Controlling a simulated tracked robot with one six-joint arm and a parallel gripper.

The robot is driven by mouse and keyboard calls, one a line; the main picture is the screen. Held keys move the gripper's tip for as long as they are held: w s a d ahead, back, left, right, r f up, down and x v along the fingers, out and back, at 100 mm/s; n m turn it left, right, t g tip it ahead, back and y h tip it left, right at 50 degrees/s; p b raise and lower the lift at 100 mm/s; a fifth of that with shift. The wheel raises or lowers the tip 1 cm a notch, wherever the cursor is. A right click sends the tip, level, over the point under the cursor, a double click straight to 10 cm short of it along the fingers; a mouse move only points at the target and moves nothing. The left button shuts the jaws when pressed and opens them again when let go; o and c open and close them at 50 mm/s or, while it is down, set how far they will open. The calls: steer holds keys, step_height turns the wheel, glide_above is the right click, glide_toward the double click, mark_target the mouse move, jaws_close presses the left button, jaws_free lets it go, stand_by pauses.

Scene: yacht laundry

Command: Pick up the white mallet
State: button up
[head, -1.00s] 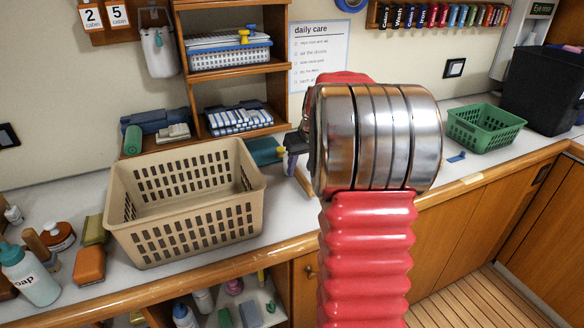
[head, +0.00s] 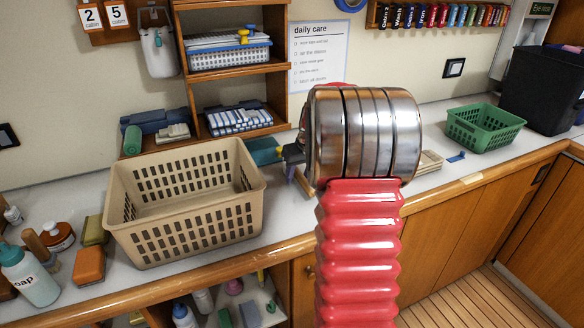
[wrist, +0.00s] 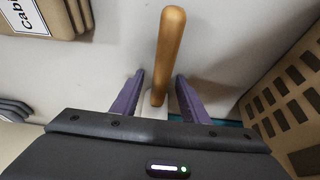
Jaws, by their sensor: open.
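The mallet shows in the wrist view as a wooden handle (wrist: 169,45) with a white part, seemingly its head (wrist: 154,112), at its lower end. My gripper (wrist: 160,78) is open, with one purple finger on each side of the handle. Gaps show between the handle and the fingers, and I cannot tell how far the mallet lies below them. The white part is partly hidden by the gripper body. In the head view my gripper (head: 290,168) is small and partly behind my wrist, just right of the beige basket; the mallet is mostly hidden there.
The beige basket (head: 190,235) stands close left of my gripper, and its slotted wall shows at right in the wrist view (wrist: 285,105). A wooden shelf (head: 235,75) rises behind. A green basket (head: 484,128) and a black bin (head: 540,90) stand far right.

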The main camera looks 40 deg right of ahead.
steer(key=shift+f, duration=0.25)
stand_by(0.6)
steer(key=shift+c, duration=0.2)
jaws_close()
